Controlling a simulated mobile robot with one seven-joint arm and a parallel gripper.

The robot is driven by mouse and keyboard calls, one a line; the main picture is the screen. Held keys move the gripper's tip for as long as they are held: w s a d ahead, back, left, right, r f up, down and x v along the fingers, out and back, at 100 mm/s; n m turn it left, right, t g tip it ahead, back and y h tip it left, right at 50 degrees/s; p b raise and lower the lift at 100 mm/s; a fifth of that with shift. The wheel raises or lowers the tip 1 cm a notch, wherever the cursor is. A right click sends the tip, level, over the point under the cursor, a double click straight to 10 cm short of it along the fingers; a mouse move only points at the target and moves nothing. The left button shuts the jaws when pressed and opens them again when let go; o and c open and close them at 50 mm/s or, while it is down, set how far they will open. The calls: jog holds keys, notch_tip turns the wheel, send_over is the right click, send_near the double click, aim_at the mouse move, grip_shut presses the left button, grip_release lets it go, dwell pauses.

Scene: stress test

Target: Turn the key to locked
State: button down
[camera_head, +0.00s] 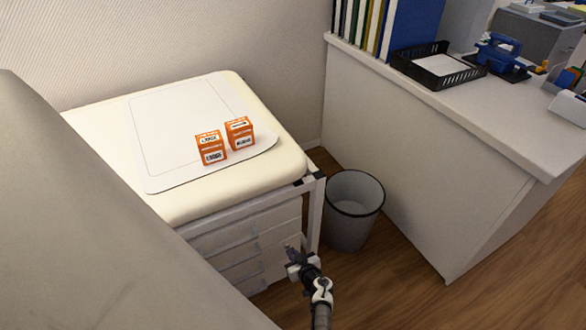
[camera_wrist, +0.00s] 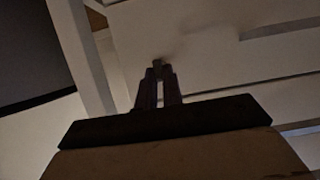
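My gripper (camera_head: 289,250) is low in front of the pale drawer unit (camera_head: 240,250), near its right side. In the wrist view, my gripper's two dark fingers (camera_wrist: 159,72) stand close together with a narrow gap between them. A small brownish piece (camera_wrist: 158,63), which looks like the key, sits at the fingertips against the pale front. The fingers appear shut on it. The picture is dark there, so the lock face and the key's angle cannot be made out. In the head view the key cannot be told apart from my gripper.
A cream-topped table (camera_head: 95,130) over the drawers carries a white mat (camera_head: 165,125) and two orange boxes (camera_head: 211,147) (camera_head: 240,133). A table leg (camera_head: 315,212) and a grey bin (camera_head: 354,210) stand to the right of my gripper. A white counter (camera_head: 430,160) is further right.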

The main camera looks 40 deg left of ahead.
jog(key=shift+w, duration=0.1)
jog(key=m+p, duration=0.1)
jog(key=m+g+y+p, duration=0.1)
jog(key=shift+w+d+m+p, duration=0.15)
jog(key=shift+w+m+p, duration=0.1)
jog(key=shift+m+p, duration=0.05)
jog(key=shift+w+d+f+m+g+y+b, duration=0.1)
jog(key=shift+f+m+g+y+b, duration=0.15)
jog(key=shift+m+g+y+b, duration=0.95)
jog(key=shift+w+a+f+m+g+y+b, duration=0.15)
jog(key=shift+f+m+y+b, duration=0.1)
jog(key=shift+m+b, duration=1.85)
jog(key=shift+d+f+m+g+y+b, duration=0.2)
jog(key=shift+m+g+y+b, duration=0.7)
jog(key=shift+m, duration=1.2)
jog(key=shift+t+b, duration=0.25)
jog(key=shift+b, duration=0.05)
